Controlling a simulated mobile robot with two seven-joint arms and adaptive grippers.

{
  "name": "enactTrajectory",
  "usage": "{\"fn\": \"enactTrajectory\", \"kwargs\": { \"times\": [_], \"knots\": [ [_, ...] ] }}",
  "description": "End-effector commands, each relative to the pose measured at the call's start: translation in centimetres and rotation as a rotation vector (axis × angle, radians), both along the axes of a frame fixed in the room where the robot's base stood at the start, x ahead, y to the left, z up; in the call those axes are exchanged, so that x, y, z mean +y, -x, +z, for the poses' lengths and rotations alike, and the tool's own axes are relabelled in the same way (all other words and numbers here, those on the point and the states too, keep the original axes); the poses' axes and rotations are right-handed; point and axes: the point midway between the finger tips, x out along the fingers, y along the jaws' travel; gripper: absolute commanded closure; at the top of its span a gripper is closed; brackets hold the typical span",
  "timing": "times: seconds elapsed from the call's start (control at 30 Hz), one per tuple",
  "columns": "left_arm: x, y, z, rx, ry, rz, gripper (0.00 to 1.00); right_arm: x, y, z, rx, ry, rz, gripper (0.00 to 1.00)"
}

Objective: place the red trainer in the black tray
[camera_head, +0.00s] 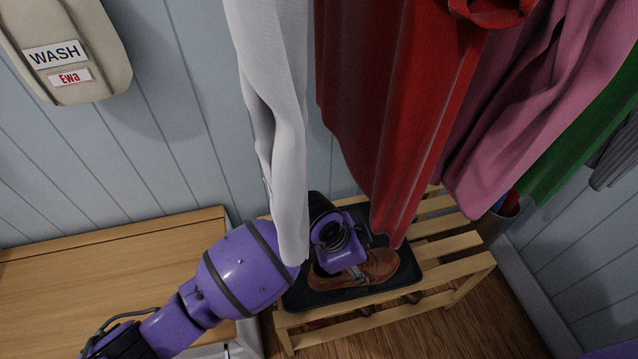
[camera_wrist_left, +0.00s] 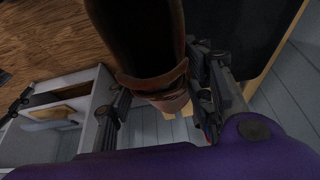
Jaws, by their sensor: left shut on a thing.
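A brown leather shoe (camera_head: 381,264) is at the black tray (camera_head: 427,272) on a slatted wooden rack. My left gripper (camera_head: 356,273) is shut on this shoe, which also shows between the fingers in the left wrist view (camera_wrist_left: 150,45). I cannot tell whether the shoe rests on the tray or is held just above it. The tray is partly hidden by my arm and hanging clothes. A small red patch (camera_head: 317,323) shows under the rack's front; I cannot tell if it is the red trainer. My right gripper is out of view.
A white sleeve (camera_head: 290,170) and a red garment (camera_head: 385,110) hang close around my left wrist. Pink and green clothes hang to the right. A wooden top (camera_head: 120,260) lies to the left. A beige bag labelled WASH (camera_head: 95,40) hangs on the wall.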

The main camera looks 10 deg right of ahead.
Motion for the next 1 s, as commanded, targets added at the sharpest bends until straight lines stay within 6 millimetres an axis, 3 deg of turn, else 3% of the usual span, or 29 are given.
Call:
{"fn": "enactTrajectory", "kwargs": {
  "times": [0.2,0.37,0.43,0.67,0.9,1.0],
  "knots": [
    [-0.1,-5.8,-0.3,0.0,0.001,0.001,0.82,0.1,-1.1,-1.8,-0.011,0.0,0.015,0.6],
    [-0.1,-8.9,-0.2,0.0,0.001,0.001,0.82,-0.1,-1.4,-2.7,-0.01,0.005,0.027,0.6],
    [-0.1,-8.6,-1.4,0.005,0.0,-0.002,0.82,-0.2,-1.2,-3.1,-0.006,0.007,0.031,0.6],
    [-0.1,-8.6,-2.7,0.001,0.001,-0.002,0.82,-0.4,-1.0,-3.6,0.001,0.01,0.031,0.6],
    [-0.1,-8.5,-6.7,0.004,0.001,-0.001,0.82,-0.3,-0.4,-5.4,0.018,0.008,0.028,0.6],
    [0.0,-9.0,-7.3,0.001,0.001,0.0,0.82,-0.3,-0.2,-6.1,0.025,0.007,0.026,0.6]
  ]
}}
